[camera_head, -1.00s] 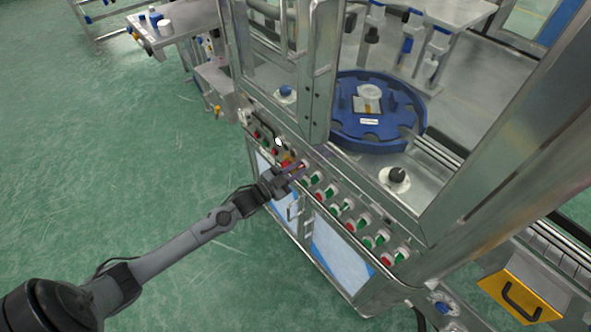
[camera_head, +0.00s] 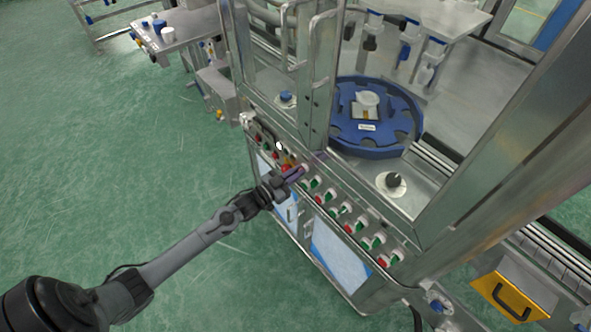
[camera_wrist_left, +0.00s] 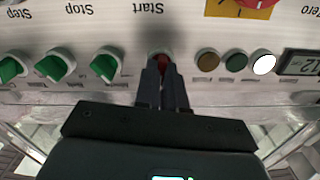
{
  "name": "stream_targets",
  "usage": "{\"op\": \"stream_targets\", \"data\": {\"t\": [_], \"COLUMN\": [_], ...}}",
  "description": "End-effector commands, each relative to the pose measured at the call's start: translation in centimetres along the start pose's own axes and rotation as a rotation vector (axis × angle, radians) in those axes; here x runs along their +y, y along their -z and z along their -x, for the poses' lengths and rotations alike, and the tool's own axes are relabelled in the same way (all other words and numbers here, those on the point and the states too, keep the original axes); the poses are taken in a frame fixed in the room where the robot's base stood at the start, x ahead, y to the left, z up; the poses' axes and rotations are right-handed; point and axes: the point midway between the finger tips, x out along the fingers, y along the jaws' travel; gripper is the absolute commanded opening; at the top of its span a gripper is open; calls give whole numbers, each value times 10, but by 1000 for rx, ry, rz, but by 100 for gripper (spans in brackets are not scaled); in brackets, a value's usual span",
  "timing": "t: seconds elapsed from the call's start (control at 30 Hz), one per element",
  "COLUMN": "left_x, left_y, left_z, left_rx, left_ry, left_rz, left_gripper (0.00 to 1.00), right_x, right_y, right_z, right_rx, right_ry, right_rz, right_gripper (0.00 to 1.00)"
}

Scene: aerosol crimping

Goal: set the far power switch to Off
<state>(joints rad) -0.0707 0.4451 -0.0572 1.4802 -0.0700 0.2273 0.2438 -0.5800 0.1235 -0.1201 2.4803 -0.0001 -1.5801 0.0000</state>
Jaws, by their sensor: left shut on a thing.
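The machine's front panel (camera_head: 330,203) carries a row of green and red knobs and buttons. My left gripper (camera_head: 299,173) reaches it from the left in the head view. In the left wrist view my left gripper (camera_wrist_left: 161,66) is shut on a small red knob (camera_wrist_left: 160,58) with a pale collar, below an upside-down "Start" label. The fingers hide part of the knob, and its setting cannot be told. A red switch on a yellow plate (camera_wrist_left: 243,10) is partly cut off at the top edge. Which control is the far power switch is not readable. My right gripper is not in view.
In the left wrist view, green knobs (camera_wrist_left: 105,66) sit left of the fingers, and small round lamps (camera_wrist_left: 262,64) and a display (camera_wrist_left: 301,63) sit right. A blue round carousel (camera_head: 376,140) and metal frame posts stand behind the panel. Open green floor lies left.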

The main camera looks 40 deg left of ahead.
Motion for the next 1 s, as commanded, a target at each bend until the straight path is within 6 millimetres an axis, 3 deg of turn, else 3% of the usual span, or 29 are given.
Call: {"op": "stream_targets", "data": {"t": [0.1,0.5,1.0], "left_x": [-1,-2,-3], "left_y": [4,2,-1], "left_z": [0,0,0], "left_rx": [-2,-1,-1], "left_ry": [2,1,0], "left_rz": [113,472,702], "left_gripper": [0,0,0], "right_x": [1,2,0], "right_y": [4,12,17], "right_z": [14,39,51], "right_rx": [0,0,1], "right_ry": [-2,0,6], "right_rz": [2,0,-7], "right_gripper": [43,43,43]}}
